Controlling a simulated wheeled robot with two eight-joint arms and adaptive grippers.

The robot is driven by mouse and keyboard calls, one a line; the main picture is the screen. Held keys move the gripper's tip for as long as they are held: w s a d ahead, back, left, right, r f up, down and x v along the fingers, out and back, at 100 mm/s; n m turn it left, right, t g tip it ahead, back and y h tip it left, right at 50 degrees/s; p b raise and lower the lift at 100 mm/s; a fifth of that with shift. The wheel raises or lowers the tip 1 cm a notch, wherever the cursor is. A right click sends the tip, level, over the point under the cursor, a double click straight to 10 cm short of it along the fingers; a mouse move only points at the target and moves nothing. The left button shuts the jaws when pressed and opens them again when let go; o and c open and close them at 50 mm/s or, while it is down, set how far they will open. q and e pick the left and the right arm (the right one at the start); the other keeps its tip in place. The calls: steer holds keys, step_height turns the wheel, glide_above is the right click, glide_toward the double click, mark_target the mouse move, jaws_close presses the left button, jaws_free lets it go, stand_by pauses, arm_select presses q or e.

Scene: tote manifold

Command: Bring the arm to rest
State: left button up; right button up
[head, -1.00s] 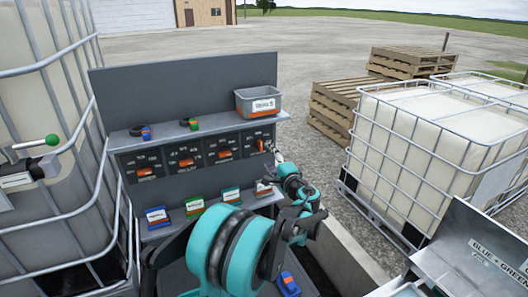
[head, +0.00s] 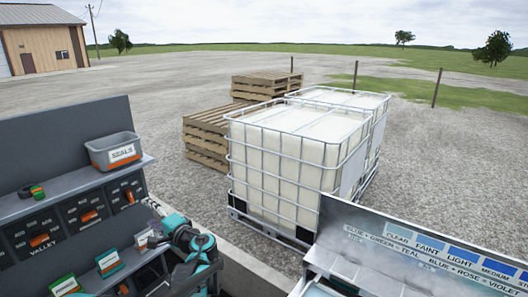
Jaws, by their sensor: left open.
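My left arm, teal and dark, comes up from the bottom edge in the head view. Its gripper (head: 152,206) points up and left, just right of the grey panel board, close to its rightmost orange handle (head: 130,196). The gripper is small here and its jaws are open, with nothing seen between them. Whether it touches the board cannot be told. My right gripper is out of view.
A grey bin labelled SEALS (head: 113,151) stands on the board's shelf (head: 70,190). Labelled blocks sit on a lower ledge. A caged white tank (head: 290,165) and wooden pallets (head: 207,135) stand beyond. A colour-chart panel (head: 430,255) is at lower right. Open gravel lies behind.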

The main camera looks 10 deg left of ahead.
arm_select(q)
steer(key=s+d+f+n+h+b, duration=0.5)
steer(key=s+d+f+h+b, duration=0.9)
steer(key=s+d+f, duration=1.1)
step_height(320, 180, down, 3)
steer(key=d+h, duration=0.1)
steer(key=d, duration=0.1)
steer(key=shift+s+d+g+h, duration=0.35)
steer(key=shift+g+h, duration=0.05)
